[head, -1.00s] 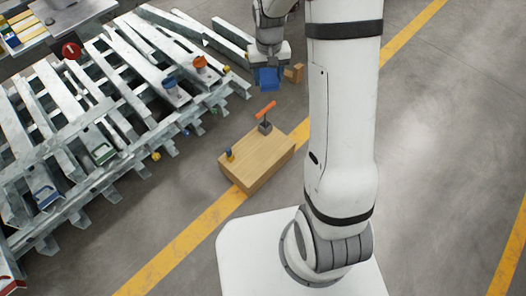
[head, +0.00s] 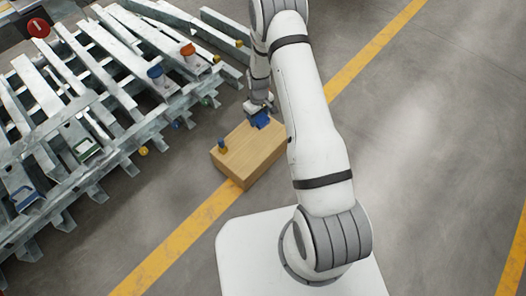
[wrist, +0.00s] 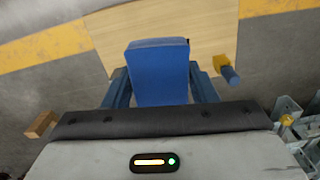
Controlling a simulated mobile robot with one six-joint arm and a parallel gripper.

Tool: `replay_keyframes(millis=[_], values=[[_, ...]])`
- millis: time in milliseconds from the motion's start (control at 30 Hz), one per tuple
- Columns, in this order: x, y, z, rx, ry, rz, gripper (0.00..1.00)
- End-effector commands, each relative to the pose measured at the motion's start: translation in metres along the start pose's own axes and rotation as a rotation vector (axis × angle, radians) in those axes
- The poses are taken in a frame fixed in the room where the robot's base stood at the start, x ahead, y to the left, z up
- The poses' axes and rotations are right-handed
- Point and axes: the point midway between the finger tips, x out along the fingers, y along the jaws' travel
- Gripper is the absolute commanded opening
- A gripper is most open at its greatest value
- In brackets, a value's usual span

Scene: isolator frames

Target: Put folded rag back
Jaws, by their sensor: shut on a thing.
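The folded rag (head: 261,120) is a small blue block-like bundle. My gripper (head: 259,110) is shut on it, over the far end of a wooden box (head: 246,158). In the wrist view the blue rag (wrist: 158,75) sits between the two blue fingers of my gripper (wrist: 160,88), with the box top (wrist: 112,35) behind it. I cannot tell whether the rag touches the box.
A galvanized metal rack (head: 60,115) with clamps fills the left. A small wooden block (wrist: 40,124) shows in the wrist view. Floor at right is clear.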

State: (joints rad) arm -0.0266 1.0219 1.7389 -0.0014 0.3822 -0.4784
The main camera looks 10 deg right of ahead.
Motion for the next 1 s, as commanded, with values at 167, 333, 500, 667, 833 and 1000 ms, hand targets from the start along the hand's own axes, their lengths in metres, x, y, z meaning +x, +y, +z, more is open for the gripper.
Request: replay_keyframes(millis=[167, 333, 500, 667, 833, 1000], values=[[0.069, -0.003, 0.005, -0.088, -0.001, 0.0, 0.31], [0.092, -0.005, 0.007, -0.12, 0.0, 0.0, 0.31], [0.119, -0.005, 0.007, -0.122, 0.001, 0.0, 0.31], [0.146, -0.005, 0.007, -0.121, 0.001, 0.001, 0.31], [0.162, -0.005, 0.007, -0.121, 0.001, 0.0, 0.31], [0.186, -0.005, 0.007, -0.121, 0.001, 0.0, 0.31]])
